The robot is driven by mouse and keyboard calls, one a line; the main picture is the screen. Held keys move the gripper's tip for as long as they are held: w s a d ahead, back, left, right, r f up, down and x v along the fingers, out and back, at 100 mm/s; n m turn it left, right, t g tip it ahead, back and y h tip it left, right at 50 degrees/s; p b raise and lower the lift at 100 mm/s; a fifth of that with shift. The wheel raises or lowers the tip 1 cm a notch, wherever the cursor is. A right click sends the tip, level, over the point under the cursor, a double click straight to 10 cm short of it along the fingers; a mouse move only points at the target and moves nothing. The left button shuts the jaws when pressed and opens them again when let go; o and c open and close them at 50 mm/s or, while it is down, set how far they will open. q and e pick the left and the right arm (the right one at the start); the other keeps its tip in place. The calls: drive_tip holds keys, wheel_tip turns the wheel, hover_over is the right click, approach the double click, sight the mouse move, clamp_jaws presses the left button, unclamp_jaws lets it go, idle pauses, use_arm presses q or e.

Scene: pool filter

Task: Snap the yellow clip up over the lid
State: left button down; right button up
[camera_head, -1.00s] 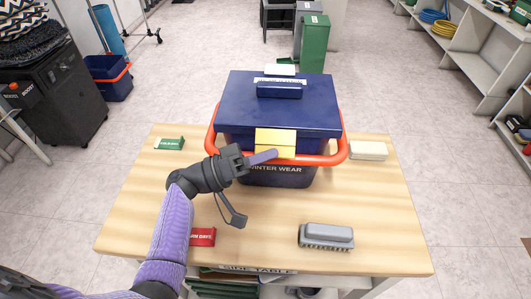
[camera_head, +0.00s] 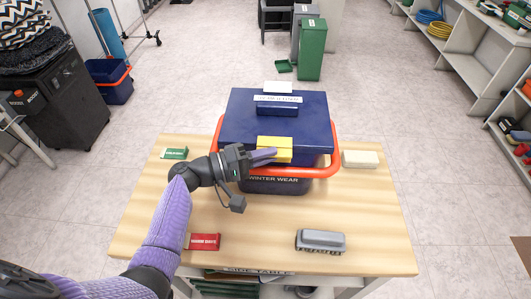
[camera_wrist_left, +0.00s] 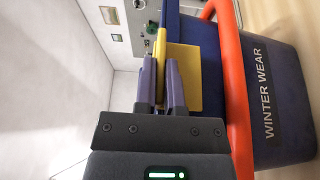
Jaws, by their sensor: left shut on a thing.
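A dark blue bin (camera_head: 275,186) marked WINTER WEAR stands on the wooden table, with a blue lid (camera_head: 240,118) on top and an orange-red handle (camera_head: 313,171) around its front. The yellow clip (camera_head: 275,143) is at the lid's front edge. It also shows in the left wrist view (camera_wrist_left: 186,80). My left gripper (camera_head: 262,156) is at the clip, its purple fingers (camera_wrist_left: 160,82) shut on the clip's edge. The fingers partly hide the clip in the head view. Whether the clip is latched cannot be told. My right gripper is not in view.
On the table (camera_head: 265,220) lie a grey brush (camera_head: 320,240), a red box (camera_head: 203,241), a green box (camera_head: 174,153) and a cream block (camera_head: 360,159). The table front between brush and red box is clear. A green bin (camera_head: 312,50) stands behind.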

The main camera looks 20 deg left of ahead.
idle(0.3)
use_arm(q)
drive_tip(key=c, duration=0.7)
unclamp_jaws()
drive_tip(key=v, duration=1)
drive_tip(key=shift+r, duration=0.1)
